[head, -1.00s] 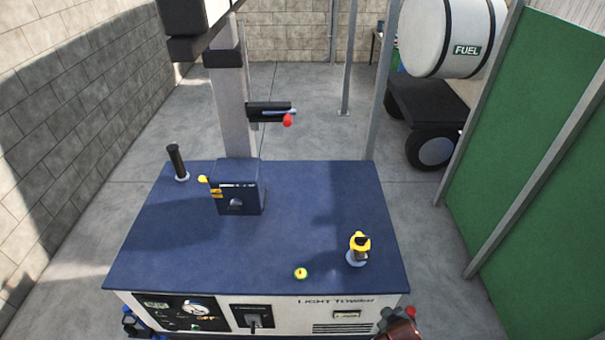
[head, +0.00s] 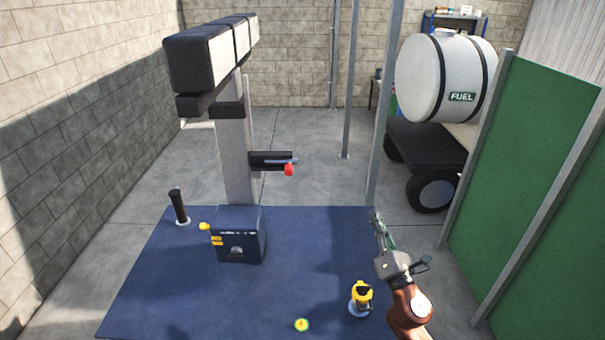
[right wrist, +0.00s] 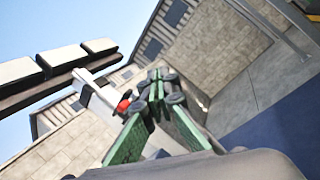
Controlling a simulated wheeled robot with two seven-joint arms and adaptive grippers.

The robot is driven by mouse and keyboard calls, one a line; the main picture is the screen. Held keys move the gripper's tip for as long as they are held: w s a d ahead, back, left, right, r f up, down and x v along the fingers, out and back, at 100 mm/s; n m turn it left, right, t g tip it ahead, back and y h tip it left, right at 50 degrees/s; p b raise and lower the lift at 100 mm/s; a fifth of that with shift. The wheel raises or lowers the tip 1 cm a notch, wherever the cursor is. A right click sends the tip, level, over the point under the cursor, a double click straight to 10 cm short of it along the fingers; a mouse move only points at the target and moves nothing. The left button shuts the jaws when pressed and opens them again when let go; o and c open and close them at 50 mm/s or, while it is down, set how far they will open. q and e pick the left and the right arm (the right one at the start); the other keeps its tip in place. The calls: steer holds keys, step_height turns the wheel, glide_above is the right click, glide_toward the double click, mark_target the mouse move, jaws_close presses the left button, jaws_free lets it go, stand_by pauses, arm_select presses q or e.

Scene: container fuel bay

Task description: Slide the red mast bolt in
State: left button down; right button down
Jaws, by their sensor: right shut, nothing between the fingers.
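The red-ended mast bolt (head: 289,169) sits at the right end of a dark bracket (head: 258,161) on the grey mast (head: 234,150), with a short pale rod beside the red end. The red end also shows in the right wrist view (right wrist: 123,106), just left of my fingers. My right gripper (head: 376,218) is raised over the right side of the blue deck, to the right of and nearer than the bolt, apart from it. Its green fingers (right wrist: 156,90) are together and hold nothing. My left gripper is not in view.
The blue deck (head: 300,250) carries a dark blue mast-foot box (head: 238,240), a black upright handle (head: 178,206), a yellow-and-black fitting (head: 361,295) and a small yellow knob (head: 302,325). A lamp bank (head: 212,57) tops the mast. A thin grey post (head: 380,120) stands behind.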

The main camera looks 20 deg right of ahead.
steer(key=w+a+r+n+g+y, duration=0.25)
steer(key=a+r+n+y, duration=0.3)
steer(key=n, duration=0.65)
steer(key=w+a+r+n+g+y, duration=0.3)
steer(key=a+n+y, duration=0.35)
steer(key=n, duration=0.65)
steer(key=w+d+n+h, duration=0.1)
steer(key=n, duration=0.1)
steer(key=w+d+n+g+h, duration=0.1)
steer(key=n, duration=0.2)
steer(key=w+d+n+h, duration=0.1)
steer(key=w+d+n, duration=0.1)
steer(key=n, duration=0.1)
steer(key=shift+d+g, duration=0.1)
steer(key=shift+g, duration=0.25)
steer(key=s+a+p+x, duration=0.1)
steer(key=a+p+x, duration=0.1)
steer(key=p+x, duration=0.5)
steer(key=shift+a+f+x, duration=0.25)
steer(key=shift+a+x, duration=0.05)
steer(key=shift+x, duration=2.65)
